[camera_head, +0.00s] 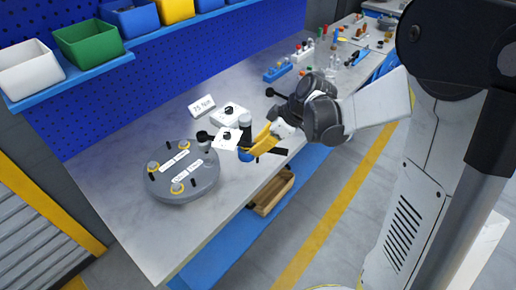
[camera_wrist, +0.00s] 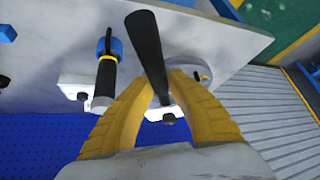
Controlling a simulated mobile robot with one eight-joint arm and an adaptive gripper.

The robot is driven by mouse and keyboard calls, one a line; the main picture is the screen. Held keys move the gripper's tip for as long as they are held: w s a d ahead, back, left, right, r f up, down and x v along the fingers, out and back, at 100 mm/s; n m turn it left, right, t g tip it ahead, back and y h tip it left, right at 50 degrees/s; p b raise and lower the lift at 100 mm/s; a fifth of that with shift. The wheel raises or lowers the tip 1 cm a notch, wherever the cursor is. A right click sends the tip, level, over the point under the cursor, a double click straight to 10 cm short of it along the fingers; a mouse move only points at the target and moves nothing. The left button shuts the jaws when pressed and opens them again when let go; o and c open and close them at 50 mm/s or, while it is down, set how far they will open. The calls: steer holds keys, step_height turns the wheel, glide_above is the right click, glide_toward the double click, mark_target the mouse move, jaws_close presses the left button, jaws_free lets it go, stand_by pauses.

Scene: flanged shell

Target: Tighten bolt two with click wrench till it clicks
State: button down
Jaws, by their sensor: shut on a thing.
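The flanged shell (camera_head: 185,195), a grey round cover with several yellow-ringed bolts and white labels, sits at the table's near left. The label text is too small to show which is bolt two. My gripper (camera_head: 262,143) is to the right of the shell, apart from it, above the table's front edge. Its yellow fingers (camera_wrist: 165,98) are shut on a black bar (camera_wrist: 148,45), seemingly the click wrench's handle; its working end is not clear. Another tool (camera_head: 245,123), black-handled, stands beside the gripper; in the wrist view it has a blue collar and yellow ring (camera_wrist: 107,58).
White blocks with black knobs (camera_head: 230,115) and a sign reading about 75 Nm (camera_head: 202,106) stand behind the gripper. A blue rack (camera_head: 277,72) and small tools lie farther back. A wooden crate (camera_head: 270,195) is below the table edge. Bare tabletop lies left of the shell.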

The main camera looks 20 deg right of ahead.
steer(key=shift+d, duration=0.1)
steer(key=shift+s+f+b, duration=0.1)
steer(key=shift+f+b, duration=0.4)
steer(key=shift+b, duration=0.1)
steer(key=shift+f+b, duration=1.75)
steer(key=shift+f, duration=0.3)
steer(key=shift+f+b, duration=1.3)
steer(key=shift+f, duration=0.05)
steer(key=s+a+m+t+h, duration=0.3)
steer(key=s+a+m+h, duration=0.2)
steer(key=s+a+m, duration=0.3)
steer(key=shift+s+a+m+h, duration=0.25)
steer(key=shift+a+m, duration=1.45)
steer(key=shift+a, duration=1.8)
steer(key=shift+f, duration=0.1)
